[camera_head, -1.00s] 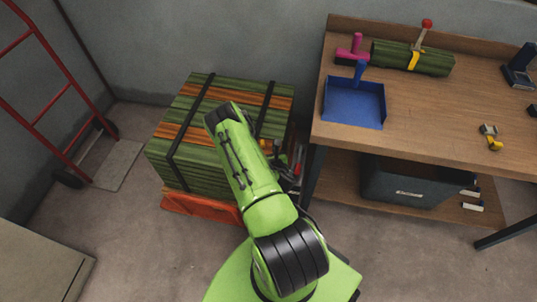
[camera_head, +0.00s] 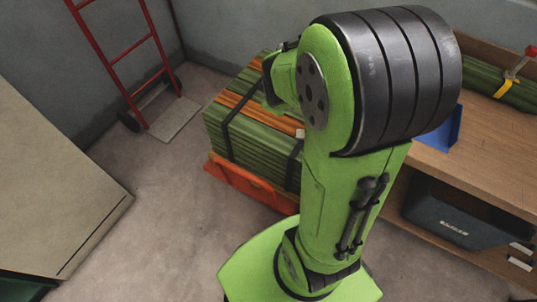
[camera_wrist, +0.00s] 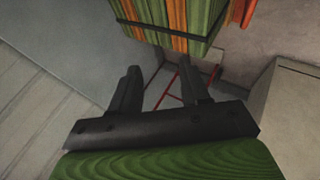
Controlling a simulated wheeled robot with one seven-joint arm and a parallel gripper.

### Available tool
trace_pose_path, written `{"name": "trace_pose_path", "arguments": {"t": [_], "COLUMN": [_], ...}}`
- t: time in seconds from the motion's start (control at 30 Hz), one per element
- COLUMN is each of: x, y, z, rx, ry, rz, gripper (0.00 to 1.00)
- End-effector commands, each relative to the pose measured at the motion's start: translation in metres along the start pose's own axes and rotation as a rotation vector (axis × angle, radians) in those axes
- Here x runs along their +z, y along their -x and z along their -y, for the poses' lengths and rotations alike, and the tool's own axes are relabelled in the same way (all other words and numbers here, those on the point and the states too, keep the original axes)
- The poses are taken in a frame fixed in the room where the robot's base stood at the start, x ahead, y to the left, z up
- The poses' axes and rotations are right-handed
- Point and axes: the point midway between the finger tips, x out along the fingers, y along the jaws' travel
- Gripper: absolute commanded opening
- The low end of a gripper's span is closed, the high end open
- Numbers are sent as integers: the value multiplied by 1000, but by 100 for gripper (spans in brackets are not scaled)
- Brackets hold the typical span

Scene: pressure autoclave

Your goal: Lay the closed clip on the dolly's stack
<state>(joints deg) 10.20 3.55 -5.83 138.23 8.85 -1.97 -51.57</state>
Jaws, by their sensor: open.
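The dolly's stack of green and orange boards (camera_head: 245,115), bound with black straps, sits on an orange-red dolly (camera_head: 245,182) in the head view. The stack also shows at the top of the wrist view (camera_wrist: 175,18). My gripper (camera_wrist: 160,72) is open in the wrist view, with nothing seen between its fingers and the stack beyond them.
A red hand truck (camera_head: 150,75) stands by the wall at the back left. A workbench (camera_head: 460,165) is at the right, with a dark bin (camera_head: 455,215) below. A large beige surface (camera_head: 55,190) stands at the left. Floor is clear between it and the dolly.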

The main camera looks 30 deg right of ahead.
Motion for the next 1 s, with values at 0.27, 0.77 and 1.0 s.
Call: {"name": "trace_pose_path", "arguments": {"t": [0.27,0.77,1.0], "x": [0,25,4], "y": [172,216,266], "z": [90,120,80], "rx": [-304,-374,-373], "ry": [-522,-651,-651], "rz": [-32,35,34], "gripper": [46,46,46]}}
